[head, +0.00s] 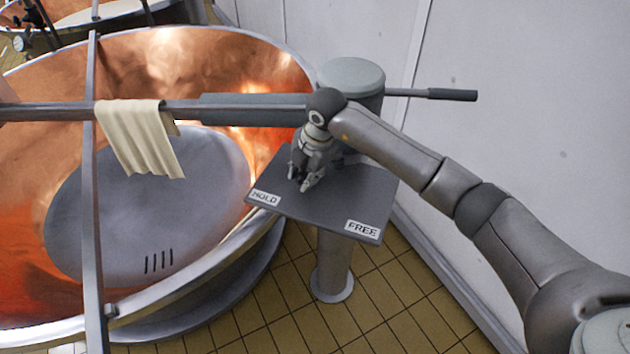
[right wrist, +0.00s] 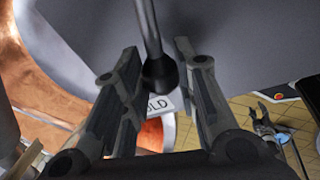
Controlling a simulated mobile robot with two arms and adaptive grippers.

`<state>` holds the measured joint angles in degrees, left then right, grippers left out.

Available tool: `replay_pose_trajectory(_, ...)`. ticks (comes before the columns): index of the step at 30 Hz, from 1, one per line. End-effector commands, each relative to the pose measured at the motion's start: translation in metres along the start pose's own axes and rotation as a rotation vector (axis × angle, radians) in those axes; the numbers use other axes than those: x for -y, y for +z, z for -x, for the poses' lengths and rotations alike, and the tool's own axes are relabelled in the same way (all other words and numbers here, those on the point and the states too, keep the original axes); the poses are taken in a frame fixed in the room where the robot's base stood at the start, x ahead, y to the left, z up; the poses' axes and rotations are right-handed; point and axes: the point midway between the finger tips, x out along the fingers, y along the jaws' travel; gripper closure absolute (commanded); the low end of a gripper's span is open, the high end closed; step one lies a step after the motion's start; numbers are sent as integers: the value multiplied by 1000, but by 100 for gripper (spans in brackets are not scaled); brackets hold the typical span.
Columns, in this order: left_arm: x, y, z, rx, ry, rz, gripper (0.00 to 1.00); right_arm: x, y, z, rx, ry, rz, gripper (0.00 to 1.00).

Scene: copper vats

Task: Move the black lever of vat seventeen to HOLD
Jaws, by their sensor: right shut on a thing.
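My right gripper (head: 306,184) is over the grey panel (head: 325,205), near its HOLD label (head: 264,197). The FREE label (head: 362,229) is at the panel's front right corner. In the right wrist view, the black lever's round knob (right wrist: 158,76) and its thin grey rod lie between the fingers of the right gripper (right wrist: 157,52). The gripper is shut on the lever. Part of the HOLD label (right wrist: 160,103) shows just beyond the knob. In the head view the gripper hides the lever.
A big copper vat (head: 270,75) stands left of the panel, with a beam across it and a cream cloth (head: 138,135) hanging over it. A bar with a dark grip (head: 452,94) sticks out right from the grey cylinder (head: 352,75). A white wall (head: 520,140) is behind.

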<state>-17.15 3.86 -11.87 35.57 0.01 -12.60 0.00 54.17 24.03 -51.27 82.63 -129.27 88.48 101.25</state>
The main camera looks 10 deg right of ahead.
Motion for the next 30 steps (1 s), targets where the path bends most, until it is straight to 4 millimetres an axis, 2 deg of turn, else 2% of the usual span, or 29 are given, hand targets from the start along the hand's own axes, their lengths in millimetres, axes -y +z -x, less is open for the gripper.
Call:
replay_pose_trajectory(6,12,4,-9,4,-14,0,60,-16,1,-4,38,4,-122,100)
replay_pose_trajectory(12,15,5,-12,5,-18,3,60,-23,2,-6,57,3,-189,100)
replay_pose_trajectory(29,13,5,-13,5,-16,3,60,-27,4,-6,69,6,-220,100)
replay_pose_trajectory(30,12,5,-13,5,-15,3,60,-27,4,-6,69,6,-220,71)
